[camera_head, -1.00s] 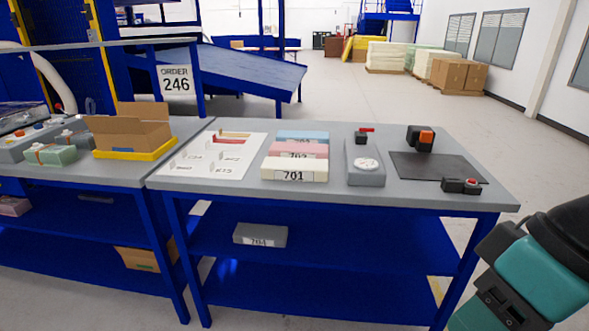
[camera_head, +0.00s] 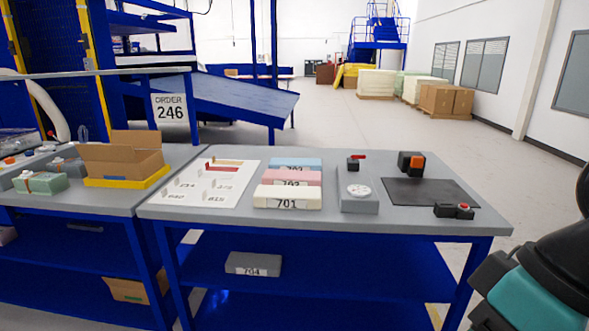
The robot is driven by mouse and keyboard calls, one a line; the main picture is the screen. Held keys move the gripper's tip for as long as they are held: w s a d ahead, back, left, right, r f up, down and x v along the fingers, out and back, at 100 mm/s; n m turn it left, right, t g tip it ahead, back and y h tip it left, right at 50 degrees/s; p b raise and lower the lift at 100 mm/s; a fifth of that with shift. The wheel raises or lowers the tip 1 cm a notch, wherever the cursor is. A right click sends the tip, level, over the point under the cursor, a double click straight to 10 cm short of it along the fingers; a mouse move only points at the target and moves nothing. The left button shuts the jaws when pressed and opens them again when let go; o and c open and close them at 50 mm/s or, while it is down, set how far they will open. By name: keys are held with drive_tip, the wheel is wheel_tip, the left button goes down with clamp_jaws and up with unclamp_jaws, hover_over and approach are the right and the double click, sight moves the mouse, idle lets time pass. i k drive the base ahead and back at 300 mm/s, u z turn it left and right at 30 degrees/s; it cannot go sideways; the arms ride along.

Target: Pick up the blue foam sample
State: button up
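The blue foam sample (camera_head: 297,162) lies on the grey workbench (camera_head: 330,222), at the back of a row of three foam blocks. Its label is partly hidden by the pink block (camera_head: 291,178) in front of it. The cream block (camera_head: 287,197), labelled 701, is nearest the front edge. Part of my arm shows at the lower right, beside the bench. My gripper is not in view.
A white sheet with labelled outlines (camera_head: 186,196) lies left of the blocks. A grey device with a dial (camera_head: 359,198) stands close on their right. Further right is a dark mat (camera_head: 425,194). A grey block labelled 704 (camera_head: 253,263) sits on the shelf below.

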sight(313, 164)
drive_tip(key=u, duration=0.55)
drive_tip(key=i, duration=0.65)
drive_tip(key=u, duration=0.65)
drive_tip(key=i, duration=0.85)
drive_tip(key=z, duration=0.55)
drive_tip(key=i, duration=0.9)
drive_tip(key=z, duration=0.1)
